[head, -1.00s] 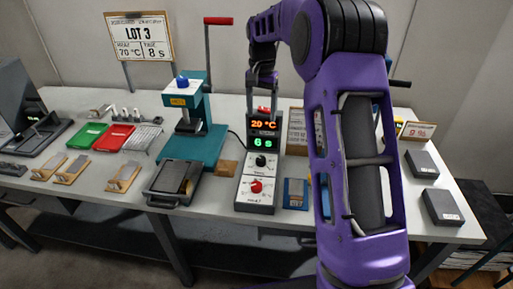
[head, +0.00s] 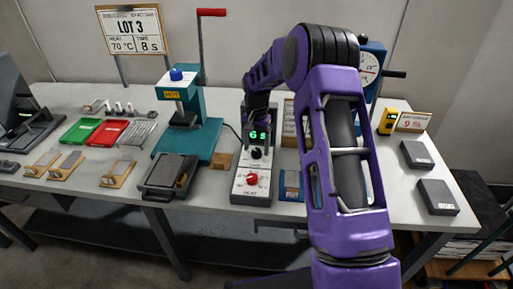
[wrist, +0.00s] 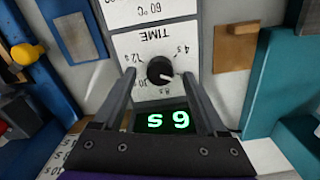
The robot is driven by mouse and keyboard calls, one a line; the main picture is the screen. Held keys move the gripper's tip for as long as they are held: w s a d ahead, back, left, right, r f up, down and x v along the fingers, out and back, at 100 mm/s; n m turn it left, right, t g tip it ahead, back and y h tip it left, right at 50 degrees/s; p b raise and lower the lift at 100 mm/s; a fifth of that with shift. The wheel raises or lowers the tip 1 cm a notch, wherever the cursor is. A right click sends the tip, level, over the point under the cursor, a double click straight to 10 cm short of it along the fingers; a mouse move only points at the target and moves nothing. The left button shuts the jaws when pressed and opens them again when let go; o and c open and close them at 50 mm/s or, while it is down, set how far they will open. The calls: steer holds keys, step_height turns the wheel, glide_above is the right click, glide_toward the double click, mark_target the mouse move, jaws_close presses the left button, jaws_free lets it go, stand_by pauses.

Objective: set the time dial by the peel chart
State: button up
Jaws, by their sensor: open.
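The control box (head: 251,190) has a black time dial (head: 256,153) below a green display (head: 258,135) reading 6 s. In the wrist view, upside down, the time dial (wrist: 160,70) has a white pointer towards the lower right, among marks including 4 s, 8 s and 12 s. My gripper (wrist: 160,75) is open, one finger on each side of the dial; contact is unclear. A lot card (head: 134,32) reads LOT 3, 70 °C, 8 s. A board (head: 289,122), possibly the peel chart, is mostly hidden behind my arm.
A red heat knob (head: 251,179) sits below the time dial. A teal press (head: 188,125) with a red-handled lever stands left. A dark pan (head: 168,175) lies in front of it. Dark blocks (head: 437,197) and a card (head: 412,121) are at right.

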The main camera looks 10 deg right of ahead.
steer(key=shift+f, duration=0.35)
jaws_close()
stand_by(0.4)
steer(key=n, duration=0.5)
steer(key=shift+n, duration=0.4)
steer(key=n, duration=0.6)
stand_by(0.4)
